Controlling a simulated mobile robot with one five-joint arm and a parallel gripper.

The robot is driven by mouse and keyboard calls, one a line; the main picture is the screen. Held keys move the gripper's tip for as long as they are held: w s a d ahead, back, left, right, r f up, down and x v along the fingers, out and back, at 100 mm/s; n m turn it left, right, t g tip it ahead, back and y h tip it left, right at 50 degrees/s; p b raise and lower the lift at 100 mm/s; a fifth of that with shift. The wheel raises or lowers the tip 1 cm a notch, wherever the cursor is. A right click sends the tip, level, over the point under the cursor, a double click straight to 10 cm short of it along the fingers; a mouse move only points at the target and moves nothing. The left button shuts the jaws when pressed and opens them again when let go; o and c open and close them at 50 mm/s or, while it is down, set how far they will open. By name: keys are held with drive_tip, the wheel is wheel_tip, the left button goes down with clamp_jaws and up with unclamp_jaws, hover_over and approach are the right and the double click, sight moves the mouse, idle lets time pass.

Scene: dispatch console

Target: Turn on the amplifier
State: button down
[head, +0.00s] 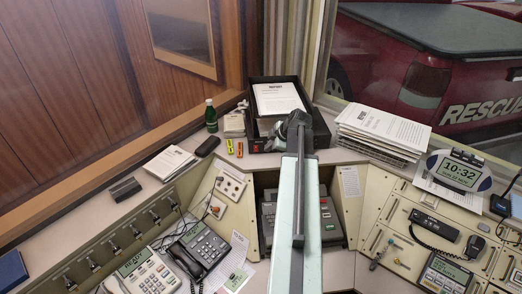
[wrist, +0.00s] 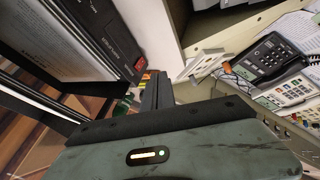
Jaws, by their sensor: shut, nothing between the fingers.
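The amplifier appears to be the black box (head: 264,134) at the back of the console, with papers on top. In the wrist view, its dark front (wrist: 95,22) fills the upper left and carries a red switch (wrist: 139,65). Whether the switch is on or off is not clear. My gripper (wrist: 155,76) is shut and empty, its fingertips just beside and below the red switch in the picture; I cannot tell whether they touch the box. In the head view, my gripper (head: 298,120) is in front of the box and hides part of its front.
A tall stack of papers (head: 384,128) stands right of the box. Desk phones (head: 200,247) stand at the front left. A clock (head: 459,170) stands at right.

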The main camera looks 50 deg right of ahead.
sight(256, 148)
drive_tip(key=b+x, duration=0.9)
drive_tip(key=x, duration=0.2)
drive_tip(key=shift+f, duration=0.25)
drive_tip(key=w+d, duration=0.2)
drive_tip(key=shift+w+d+r, duration=0.25)
drive_tip(key=shift+w+r, duration=0.05)
drive_tip(key=shift+r, duration=0.1)
